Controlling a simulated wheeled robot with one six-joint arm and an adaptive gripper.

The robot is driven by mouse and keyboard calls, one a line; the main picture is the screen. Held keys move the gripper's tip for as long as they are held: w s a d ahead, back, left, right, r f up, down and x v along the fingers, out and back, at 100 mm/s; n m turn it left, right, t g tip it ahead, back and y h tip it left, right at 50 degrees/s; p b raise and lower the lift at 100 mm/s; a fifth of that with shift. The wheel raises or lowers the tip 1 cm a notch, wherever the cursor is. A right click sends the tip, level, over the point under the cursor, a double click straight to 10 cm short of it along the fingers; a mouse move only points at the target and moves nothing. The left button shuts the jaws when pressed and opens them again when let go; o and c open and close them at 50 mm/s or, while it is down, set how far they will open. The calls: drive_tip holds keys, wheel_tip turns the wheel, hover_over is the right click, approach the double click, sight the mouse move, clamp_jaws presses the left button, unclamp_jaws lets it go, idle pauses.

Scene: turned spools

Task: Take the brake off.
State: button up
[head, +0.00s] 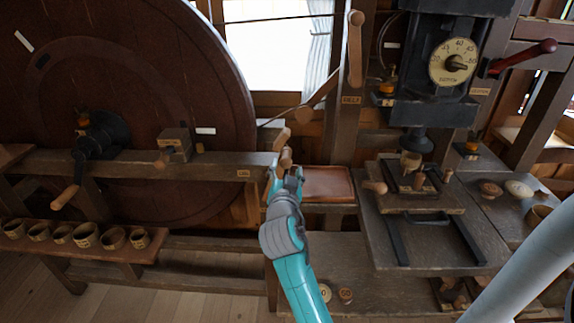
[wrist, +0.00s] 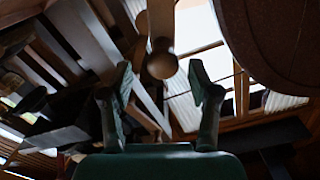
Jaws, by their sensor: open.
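My gripper (head: 284,170) is open and empty at the end of the teal arm, at the right end of the wooden rail. A short upright wooden handle (head: 284,140) stands just above and behind it in the head view. In the wrist view a wooden handle with a round ball end (wrist: 162,66) lies in line with the gap between the open fingers (wrist: 161,80); contact is not visible. A small label (head: 243,173) on the rail beside it is too small to read, so I cannot tell whether this handle is the brake. The large dark wheel (head: 225,80) stands at left.
A black crank (head: 98,135) and a wooden block with a peg (head: 174,146) sit by the wheel. A tall lever (head: 355,50) stands behind. Several cups line a bench (head: 135,252).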

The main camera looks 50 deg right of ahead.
drive_tip(key=v, duration=0.8)
drive_tip(key=shift+s+a, duration=0.2)
drive_tip(key=shift+s, duration=0.05)
drive_tip(key=s+a+f+n+t+y, duration=0.2)
drive_tip(key=s+a+f+n+y, duration=0.35)
drive_tip(key=a+f, duration=0.3)
drive_tip(key=s+a+f+n+t+y, duration=0.2)
drive_tip(key=s+a+f+n+y, duration=0.3)
drive_tip(key=a+f, duration=0.35)
drive_tip(key=s+a+n+y, duration=0.2)
drive_tip(key=s+a, duration=0.1)
drive_tip(key=s, duration=0.8)
drive_tip(key=s+a+n+y, duration=0.1)
drive_tip(key=s+a, duration=0.3)
drive_tip(key=s, duration=0.7)
drive_tip(key=shift+s+a+f+n+y, duration=0.25)
drive_tip(key=shift+s+n+y, duration=0.15)
drive_tip(key=shift+n, duration=0.15)
